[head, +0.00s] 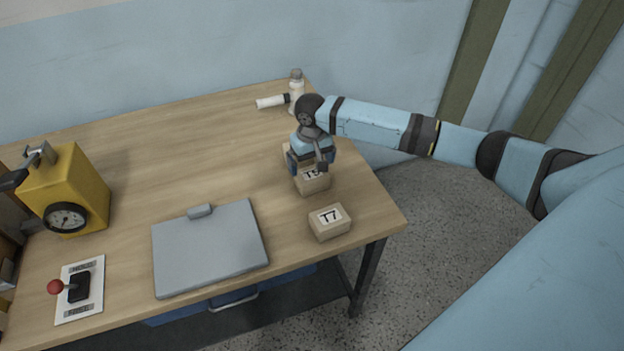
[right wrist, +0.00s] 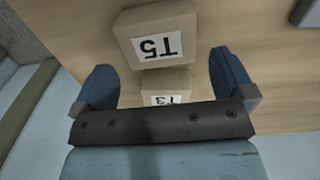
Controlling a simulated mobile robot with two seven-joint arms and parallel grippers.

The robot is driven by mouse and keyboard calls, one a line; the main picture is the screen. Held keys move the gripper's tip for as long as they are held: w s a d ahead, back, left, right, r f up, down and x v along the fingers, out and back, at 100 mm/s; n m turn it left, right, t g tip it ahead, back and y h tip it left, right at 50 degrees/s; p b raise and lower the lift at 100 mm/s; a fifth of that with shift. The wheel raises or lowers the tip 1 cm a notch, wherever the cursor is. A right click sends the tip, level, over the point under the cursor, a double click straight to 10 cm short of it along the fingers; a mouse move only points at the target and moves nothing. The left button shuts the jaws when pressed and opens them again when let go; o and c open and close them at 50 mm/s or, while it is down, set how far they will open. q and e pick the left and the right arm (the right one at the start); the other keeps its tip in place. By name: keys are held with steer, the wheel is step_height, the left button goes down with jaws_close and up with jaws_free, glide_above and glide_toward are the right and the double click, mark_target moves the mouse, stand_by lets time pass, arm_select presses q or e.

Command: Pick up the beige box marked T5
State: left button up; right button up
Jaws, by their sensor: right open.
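The beige box marked T5 (head: 314,186) is on the wooden table near its right end, partly hidden in the head view by my right gripper (head: 310,162). In the right wrist view the T5 box (right wrist: 157,38) shows its label upside down, near the top of the picture, just beyond the fingertips. My right gripper (right wrist: 161,68) is open, its two blue fingers apart with nothing held. A second beige box marked T3 (right wrist: 165,83) shows between the fingers in that view, partly hidden by the gripper body. My left gripper is not in view.
A beige T7 box (head: 330,222) stands by the near right corner. A grey plate with a handle (head: 208,250), a yellow gauge device (head: 80,185) and a red-knobbed lever panel (head: 80,290) are to the left.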

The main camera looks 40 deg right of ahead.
mark_target(312, 174)
step_height(312, 174, down, 5)
steer(key=shift+d+f, duration=0.1)
steer(key=c, duration=0.8)
steer(key=shift+o, duration=0.2)
